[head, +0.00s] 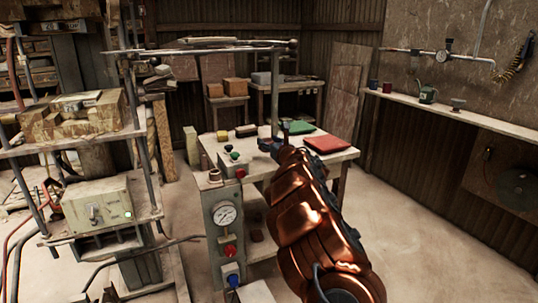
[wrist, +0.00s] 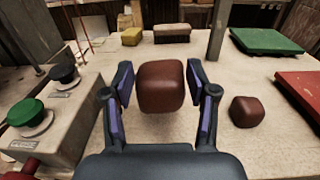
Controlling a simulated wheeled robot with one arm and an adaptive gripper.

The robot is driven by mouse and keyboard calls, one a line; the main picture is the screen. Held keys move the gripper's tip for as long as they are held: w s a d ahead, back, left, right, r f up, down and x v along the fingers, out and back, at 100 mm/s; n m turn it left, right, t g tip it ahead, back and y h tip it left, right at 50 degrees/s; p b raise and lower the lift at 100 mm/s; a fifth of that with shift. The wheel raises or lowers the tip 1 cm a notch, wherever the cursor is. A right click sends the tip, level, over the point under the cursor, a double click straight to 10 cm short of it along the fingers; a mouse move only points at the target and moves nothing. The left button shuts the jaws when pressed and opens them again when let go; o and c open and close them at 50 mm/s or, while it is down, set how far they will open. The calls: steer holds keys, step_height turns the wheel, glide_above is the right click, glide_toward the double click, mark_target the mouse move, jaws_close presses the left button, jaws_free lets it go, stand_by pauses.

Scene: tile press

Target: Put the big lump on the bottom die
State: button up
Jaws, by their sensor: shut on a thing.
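The big lump (wrist: 161,87), a rounded reddish-brown block, is between the fingers of my gripper (wrist: 162,98) in the wrist view. The gripper is shut on it, a pad on each side, over the pale table. Whether the lump touches the tabletop is hard to tell. A smaller brown lump (wrist: 247,112) lies on the table just right of the gripper. In the head view my gripper (head: 270,145) is above the table, and the lump is not clearly visible there. A worn press (head: 138,90) with metal posts stands at left; I cannot make out for certain which part is the bottom die.
A control box (wrist: 45,125) with green and black buttons is left of the gripper. A green tray (head: 298,128) and a red tray (head: 327,144) lie on the table (wrist: 265,155). A thin post (head: 275,90) rises behind. Open floor (head: 410,210) lies to the right.

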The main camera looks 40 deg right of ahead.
steer(key=shift+f+b, duration=0.65)
steer(key=shift+f, duration=1.6)
steer(key=shift+f+b, duration=0.15)
steer(key=shift+b, duration=0.15)
steer(key=o, duration=1.4)
steer(key=shift+c, duration=0.2)
steer(key=shift+p, duration=0.85)
steer(key=v, duration=0.5)
steer(key=shift+s+a+r+b, duration=0.15)
steer(key=shift+r+b, duration=0.15)
steer(key=shift+b, duration=0.1)
steer(key=shift+v, duration=1.2)
steer(key=shift+r, duration=0.1)
